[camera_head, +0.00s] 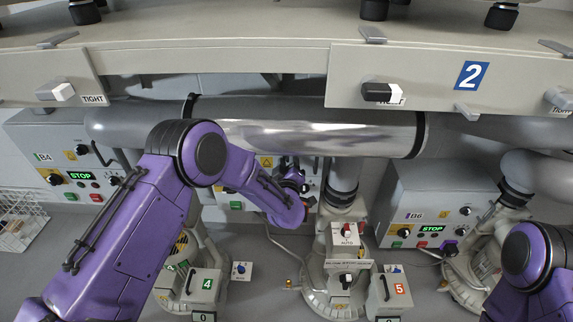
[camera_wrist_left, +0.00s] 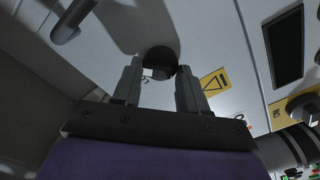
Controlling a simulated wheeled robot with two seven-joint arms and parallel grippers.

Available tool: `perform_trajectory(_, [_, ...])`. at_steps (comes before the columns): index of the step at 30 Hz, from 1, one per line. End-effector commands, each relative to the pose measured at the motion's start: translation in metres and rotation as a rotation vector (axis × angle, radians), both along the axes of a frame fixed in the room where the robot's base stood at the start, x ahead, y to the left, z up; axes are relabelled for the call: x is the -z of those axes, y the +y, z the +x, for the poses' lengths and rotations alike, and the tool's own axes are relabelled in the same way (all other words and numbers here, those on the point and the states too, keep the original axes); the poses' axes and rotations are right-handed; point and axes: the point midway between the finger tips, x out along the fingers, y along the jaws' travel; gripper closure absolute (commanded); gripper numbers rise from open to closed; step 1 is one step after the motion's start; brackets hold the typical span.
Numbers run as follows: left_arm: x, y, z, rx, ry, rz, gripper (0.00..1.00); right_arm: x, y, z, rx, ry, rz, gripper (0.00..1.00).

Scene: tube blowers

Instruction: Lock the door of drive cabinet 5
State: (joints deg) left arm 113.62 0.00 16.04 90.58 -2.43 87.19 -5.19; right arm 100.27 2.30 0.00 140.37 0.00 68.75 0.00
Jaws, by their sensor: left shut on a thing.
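The middle drive cabinet (camera_head: 235,192) stands on the back wall between cabinets B4 and B6. Its label and most of its front are hidden by my left arm. My left gripper (camera_head: 296,178) is at the right part of this cabinet's front. In the left wrist view my left gripper (camera_wrist_left: 158,72) has its two fingers on either side of a round black knob (camera_wrist_left: 160,55) on the pale door (camera_wrist_left: 205,35), shut on it. My right gripper is out of view; only purple arm links show at lower right.
Cabinet B4 (camera_head: 70,150) is at left and cabinet B6 (camera_head: 425,200) at right. A large shiny pipe (camera_head: 310,137) crosses above the middle cabinet. A blower stand with an AUTO switch box (camera_head: 347,240) is right of my left forearm. Box 5 (camera_head: 395,292) stands lower.

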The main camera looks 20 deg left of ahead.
Motion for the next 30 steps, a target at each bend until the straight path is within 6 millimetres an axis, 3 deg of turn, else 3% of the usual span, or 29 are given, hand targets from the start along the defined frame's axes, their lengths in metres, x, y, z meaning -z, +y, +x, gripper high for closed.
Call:
perform_trajectory(18, [-0.003, 0.001, 0.001, 0.009, -0.169, -0.543, 0.88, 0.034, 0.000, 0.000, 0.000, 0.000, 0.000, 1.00])
perform_trajectory(30, [-0.006, 0.003, 0.001, 0.007, -0.234, -0.755, 0.88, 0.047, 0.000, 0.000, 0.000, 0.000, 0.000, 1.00])
